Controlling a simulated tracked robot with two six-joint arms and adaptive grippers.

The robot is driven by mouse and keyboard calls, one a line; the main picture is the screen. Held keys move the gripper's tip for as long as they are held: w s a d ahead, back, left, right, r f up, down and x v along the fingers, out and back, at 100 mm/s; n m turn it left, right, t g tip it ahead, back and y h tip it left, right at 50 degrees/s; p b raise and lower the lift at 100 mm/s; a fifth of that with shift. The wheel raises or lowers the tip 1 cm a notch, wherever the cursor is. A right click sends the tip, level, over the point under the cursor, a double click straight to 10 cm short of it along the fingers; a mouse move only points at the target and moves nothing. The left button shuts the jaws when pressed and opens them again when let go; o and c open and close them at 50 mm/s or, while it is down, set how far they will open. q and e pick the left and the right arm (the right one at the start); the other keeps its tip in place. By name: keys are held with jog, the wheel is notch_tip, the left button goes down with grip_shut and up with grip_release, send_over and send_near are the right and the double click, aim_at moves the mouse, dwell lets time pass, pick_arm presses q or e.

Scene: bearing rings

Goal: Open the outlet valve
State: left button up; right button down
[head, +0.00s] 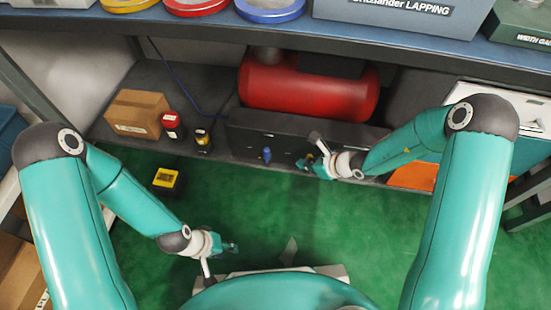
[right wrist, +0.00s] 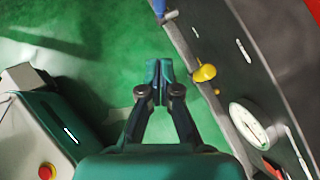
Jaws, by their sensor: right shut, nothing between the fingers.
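A black panel (head: 250,134) sits below a red tank (head: 310,88) on the lower shelf. A blue fitting (head: 267,155) stands out from its front; it also shows at the top of the right wrist view (right wrist: 159,8). A yellow knob (right wrist: 205,73) and a white round gauge (right wrist: 248,126) show on the panel in the right wrist view. I cannot tell which fitting is the outlet valve. My right gripper (right wrist: 159,72) is shut and empty, left of the yellow knob and apart from it in that view. My left gripper (head: 232,248) is low over the floor, away from the panel; its jaws are too small to read.
A cardboard box (head: 137,113), a red-lidded jar (head: 172,125) and a small dark bottle (head: 203,139) stand left of the panel. A yellow-and-black box (head: 167,181) lies on the green floor. The upper shelf (head: 320,42) overhangs the tank. An orange box (head: 413,177) is at right.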

jog(key=b, duration=0.3)
send_near(269, 158)
notch_tip(269, 158, down, 4)
jog(key=shift+w+a+f+b, duration=0.1)
jog(key=shift+w+a+b, duration=0.4)
jog(key=shift+w+a, duration=1)
jog(key=shift+a, duration=0.1)
